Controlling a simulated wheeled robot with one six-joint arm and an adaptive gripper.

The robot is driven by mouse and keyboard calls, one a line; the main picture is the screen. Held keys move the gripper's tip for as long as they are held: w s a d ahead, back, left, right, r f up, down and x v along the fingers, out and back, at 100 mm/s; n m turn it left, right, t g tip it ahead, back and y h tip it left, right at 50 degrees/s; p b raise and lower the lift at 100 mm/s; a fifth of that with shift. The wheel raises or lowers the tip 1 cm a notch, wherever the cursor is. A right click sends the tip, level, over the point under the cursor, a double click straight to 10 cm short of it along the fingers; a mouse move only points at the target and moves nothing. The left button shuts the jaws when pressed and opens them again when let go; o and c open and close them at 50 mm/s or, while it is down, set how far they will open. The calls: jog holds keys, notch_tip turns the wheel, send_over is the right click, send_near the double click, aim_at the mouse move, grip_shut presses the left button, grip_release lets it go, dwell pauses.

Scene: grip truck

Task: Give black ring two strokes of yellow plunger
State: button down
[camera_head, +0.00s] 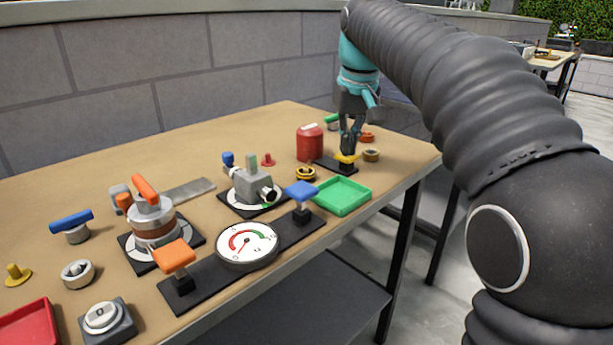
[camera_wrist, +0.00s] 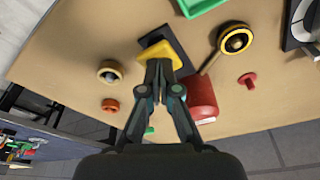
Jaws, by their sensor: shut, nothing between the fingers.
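The yellow plunger (camera_head: 347,158) sits on a black base at the far right part of the table, beside a red canister (camera_head: 310,143). It also shows in the wrist view (camera_wrist: 159,52). My gripper (camera_head: 348,149) is shut and empty, pointing down over the plunger. Its fingertips (camera_wrist: 158,66) overlap the plunger's edge in the wrist view; I cannot tell whether they touch it. The black ring (camera_head: 305,174), with yellow in it, lies left of the plunger in the head view.
A green tray (camera_head: 343,194) lies in front of the plunger. A brass ring (camera_head: 371,155) and an orange ring (camera_head: 366,137) lie right of it. A red knob (camera_head: 267,160) and a grey valve block (camera_head: 252,186) stand to the left. The table's right edge is close.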

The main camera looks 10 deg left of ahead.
dwell(0.3)
jog(key=shift+r+p, duration=1.65)
jog(key=shift+r, duration=0.4)
jog(key=shift+r, duration=0.1)
jog(key=shift+r, duration=2.45)
jog(key=s+d+f+m+t, duration=0.1)
jog(key=s+d+f, duration=0.1)
jog(key=s+d, duration=0.5)
jog(key=s+d+f+m+t, duration=0.1)
jog(key=s+d+f, duration=0.3)
jog(key=s+f, duration=0.6)
jog(key=s+d+f+m+t, duration=0.1)
jog(key=s+d+f, duration=0.4)
jog(key=s+f, duration=0.6)
jog(key=shift+d+f+m+t+h, duration=0.2)
jog(key=shift+f+m+t+h, duration=0.15)
jog(key=shift+m, duration=0.35)
